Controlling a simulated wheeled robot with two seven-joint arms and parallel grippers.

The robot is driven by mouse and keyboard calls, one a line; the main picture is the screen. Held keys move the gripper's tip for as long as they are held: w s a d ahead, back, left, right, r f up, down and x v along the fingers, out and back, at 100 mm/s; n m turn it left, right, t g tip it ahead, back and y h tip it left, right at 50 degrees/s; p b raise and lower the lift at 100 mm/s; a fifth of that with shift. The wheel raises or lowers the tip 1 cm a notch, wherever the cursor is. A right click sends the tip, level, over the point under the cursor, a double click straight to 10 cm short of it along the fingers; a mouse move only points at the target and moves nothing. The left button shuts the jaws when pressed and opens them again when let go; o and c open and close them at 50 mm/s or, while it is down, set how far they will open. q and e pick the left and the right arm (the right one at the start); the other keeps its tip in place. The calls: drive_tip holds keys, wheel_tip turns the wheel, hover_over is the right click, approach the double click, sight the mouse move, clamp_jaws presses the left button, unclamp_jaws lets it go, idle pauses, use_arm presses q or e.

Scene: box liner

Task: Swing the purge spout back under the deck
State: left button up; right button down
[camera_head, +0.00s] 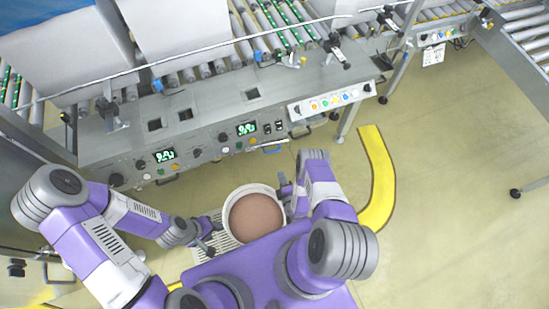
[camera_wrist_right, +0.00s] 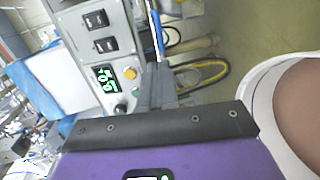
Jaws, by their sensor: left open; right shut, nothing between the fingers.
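I cannot pick out the purge spout for certain; thin blue and dark bars stick out along the front lower edge of the deck (camera_head: 205,112), one being a blue bar (camera_head: 272,148). A blue bar (camera_wrist_right: 157,30) also shows beyond my fingers in the right wrist view. My right gripper (camera_head: 284,188) is shut and empty, beside the right rim of a white bucket (camera_head: 232,203); its fingers (camera_wrist_right: 158,88) point towards the panel front in the wrist view. My left gripper (camera_head: 208,236) is open and empty, left of the bucket.
The bucket holds brown material and stands at a floor grate (camera_head: 222,242), close between both grippers. A control panel with green displays (camera_head: 246,128) and knobs faces me. A yellow curved floor line (camera_head: 381,180) lies right. Open floor (camera_head: 450,170) extends beyond it.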

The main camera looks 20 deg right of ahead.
use_arm(q)
drive_tip(key=shift+f+b, duration=2)
drive_tip(key=shift+f, duration=0.2)
use_arm(e)
drive_tip(key=x, duration=1.2)
